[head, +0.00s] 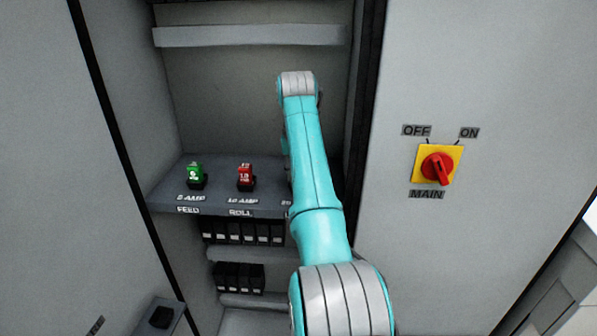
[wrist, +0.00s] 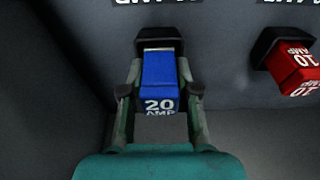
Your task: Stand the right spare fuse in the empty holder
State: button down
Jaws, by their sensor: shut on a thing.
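My gripper (wrist: 158,88) is shut on a blue fuse marked 20 AMP (wrist: 160,80) in the wrist view. The fuse is upright, and a black holder (wrist: 152,32) shows directly behind its upper end. The two overlap in the picture, and I cannot tell whether the fuse is seated in the holder or just above it. In the head view my arm hides the gripper, the blue fuse and this holder.
A green fuse (head: 195,173) and a red 10 AMP fuse (head: 245,175) stand in holders on the grey shelf (head: 220,201). The red fuse (wrist: 293,68) is right of my gripper in the wrist view. A black block (head: 161,317) sits lower left. The main switch (head: 438,167) is right.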

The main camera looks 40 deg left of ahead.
jog(key=shift+s+d+f, duration=0.1)
jog(key=shift+s+f, duration=0.05)
jog(key=shift+f, duration=0.85)
jog(key=c, duration=0.9)
grip_release()
jog(key=shift+o, duration=0.7)
jog(key=shift+f, duration=0.15)
jog(key=a+v, duration=0.1)
jog(key=v, duration=1.1)
jog(key=shift+d+r, duration=0.25)
jog(key=shift+d, duration=0.1)
